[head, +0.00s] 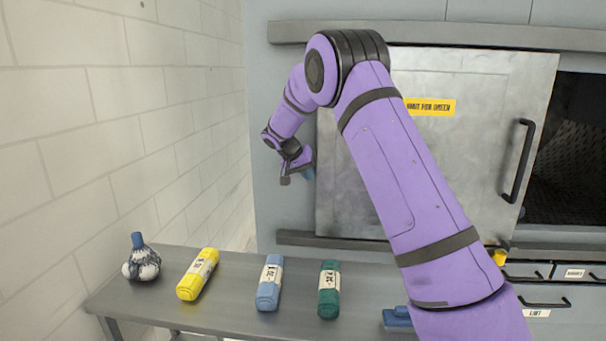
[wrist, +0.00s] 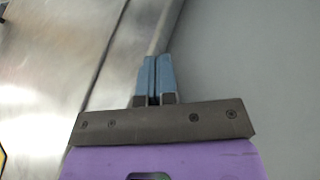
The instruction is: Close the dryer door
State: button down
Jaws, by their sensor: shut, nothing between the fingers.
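The dryer door is a grey metal sliding panel (head: 470,130) with a black vertical handle (head: 519,160) near its right side and a yellow label (head: 430,106). To its right, a dark opening (head: 570,150) shows a perforated interior, so the door stands open. My gripper (head: 309,174) is at the door's left edge, its blue fingertips close to that edge. In the wrist view the fingers (wrist: 155,75) are together with nothing between them, beside the door's metal edge (wrist: 125,55). Whether they touch it I cannot tell. My purple arm hides part of the door's middle.
Rails (head: 440,33) run above and below the door. A white block wall (head: 110,120) stands at left.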

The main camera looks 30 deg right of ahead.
aim_at(489, 184)
jog(key=shift+d, duration=0.1)
jog(key=s+d, duration=1)
jog(key=d, duration=0.5)
jog(key=s+d, duration=1.1)
jog(key=d, duration=0.5)
jog(key=s+d, duration=1)
jog(key=d, duration=0.5)
jog(key=shift+s+d, duration=0.25)
jog(key=shift+s, duration=0.05)
jog(key=shift+s+d, duration=0.1)
jog(key=shift+d, duration=0.05)
jog(key=shift+r, duration=0.1)
